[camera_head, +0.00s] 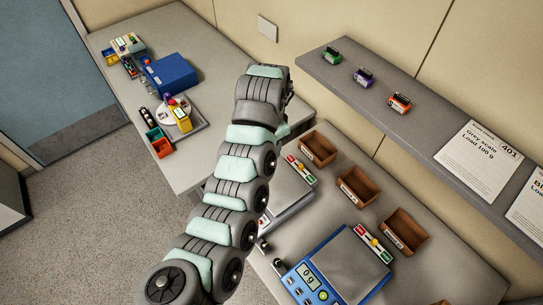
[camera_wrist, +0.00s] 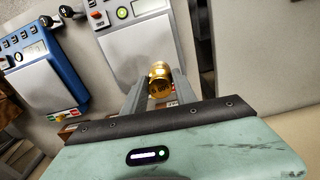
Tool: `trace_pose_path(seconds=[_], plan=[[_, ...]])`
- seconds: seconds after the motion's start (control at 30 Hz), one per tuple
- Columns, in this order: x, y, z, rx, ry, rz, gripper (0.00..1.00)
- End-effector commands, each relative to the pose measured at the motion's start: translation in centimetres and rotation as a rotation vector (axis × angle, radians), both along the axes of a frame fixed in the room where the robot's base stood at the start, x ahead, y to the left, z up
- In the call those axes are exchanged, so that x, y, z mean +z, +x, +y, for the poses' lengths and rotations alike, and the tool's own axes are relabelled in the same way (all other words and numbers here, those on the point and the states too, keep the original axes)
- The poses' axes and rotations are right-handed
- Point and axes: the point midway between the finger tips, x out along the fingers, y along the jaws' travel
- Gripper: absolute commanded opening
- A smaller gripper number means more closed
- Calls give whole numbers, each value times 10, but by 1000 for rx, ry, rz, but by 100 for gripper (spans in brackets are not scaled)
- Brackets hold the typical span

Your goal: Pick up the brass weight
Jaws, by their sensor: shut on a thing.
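The brass weight (camera_wrist: 159,82) shows in the wrist view, a shiny gold cylinder with a narrower neck. My gripper (camera_wrist: 158,76) is shut on it, with one grey finger on each side. The grey scale (camera_wrist: 140,45) appears behind the weight in the wrist view; I cannot tell the gap between them. In the head view the grey scale (camera_head: 286,190) is partly covered by my arm, and the gripper and the weight are hidden there.
A blue scale (camera_head: 340,268) reading 0 g stands at the front right. Several brown bins (camera_head: 357,187) line the bench's back. A shelf (camera_head: 370,105) above holds small coloured items and a card (camera_head: 478,160) reading "Grey scale Load 100 g". A blue box (camera_head: 170,74) sits on the left table.

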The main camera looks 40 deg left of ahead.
Motion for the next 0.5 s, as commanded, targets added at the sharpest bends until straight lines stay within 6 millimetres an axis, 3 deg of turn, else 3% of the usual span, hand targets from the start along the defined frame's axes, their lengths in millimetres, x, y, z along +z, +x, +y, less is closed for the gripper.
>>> trace_pose_path(seconds=[0.1, 0.5], plan=[[22, 0, 2, -1, 3, -3, 0], [75, 0, 1, -1, 5, -2, 0]])
